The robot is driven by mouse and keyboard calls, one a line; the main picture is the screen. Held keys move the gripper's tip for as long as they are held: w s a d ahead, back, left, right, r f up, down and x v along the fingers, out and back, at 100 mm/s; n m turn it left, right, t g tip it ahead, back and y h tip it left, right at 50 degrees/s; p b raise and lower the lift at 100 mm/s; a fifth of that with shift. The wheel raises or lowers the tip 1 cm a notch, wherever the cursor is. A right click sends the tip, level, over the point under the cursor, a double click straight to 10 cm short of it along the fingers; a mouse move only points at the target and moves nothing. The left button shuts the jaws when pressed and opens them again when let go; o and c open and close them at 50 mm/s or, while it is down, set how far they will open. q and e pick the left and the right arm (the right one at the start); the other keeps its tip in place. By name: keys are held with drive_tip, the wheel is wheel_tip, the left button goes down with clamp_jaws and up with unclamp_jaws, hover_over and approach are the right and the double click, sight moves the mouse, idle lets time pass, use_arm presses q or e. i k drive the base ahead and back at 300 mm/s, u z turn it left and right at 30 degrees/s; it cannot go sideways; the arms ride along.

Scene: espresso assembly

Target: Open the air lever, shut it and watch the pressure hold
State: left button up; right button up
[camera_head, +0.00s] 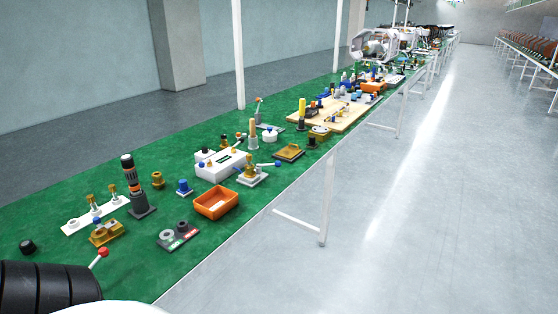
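A lever with a blue ball (277,164) reaches out sideways from a brass fitting on a white base (252,179), right of the table's middle. A second lever with a red ball (103,252) leans up to the right at the lower left; its foot is hidden behind a dark ribbed shape. I cannot tell which one is the air lever. A white box (208,171) with a small dark panel on top stands beside the blue-ball lever; any reading is too small to see. Neither of my grippers shows in this view.
An orange bin (216,203) stands near the green table's front edge. Brass parts on a white strip (75,226) lie farther left. A wooden board (345,117) with parts lies farther back. The floor at right is clear.

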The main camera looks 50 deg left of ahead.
sight(209, 163)
drive_tip(key=z, duration=0.15)
drive_tip(key=i, duration=1.05)
drive_tip(key=u, duration=1.75)
